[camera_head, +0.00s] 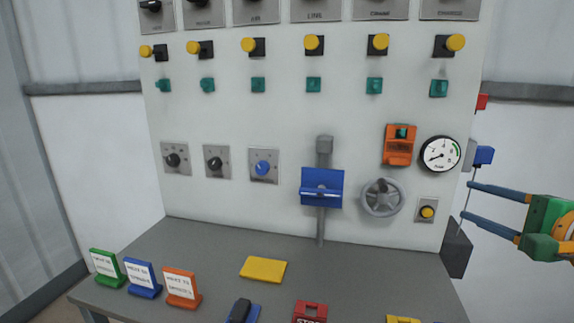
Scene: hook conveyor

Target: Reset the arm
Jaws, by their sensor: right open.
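My right gripper (495,205) comes in at the right edge, with a green and orange body and two long blue fingers pointing left. The fingers are spread apart with nothing visible between them. They are to the right of the white control panel (340,225), close to its right edge. The rest of the right arm is out of the picture. My left gripper is not in view.
The panel carries yellow knobs, green buttons, a blue bracket (322,188), a grey handwheel (382,197), an orange box (399,145) and a gauge (440,154). The grey table (210,245) below holds small signs, a yellow block (264,269) and other parts.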

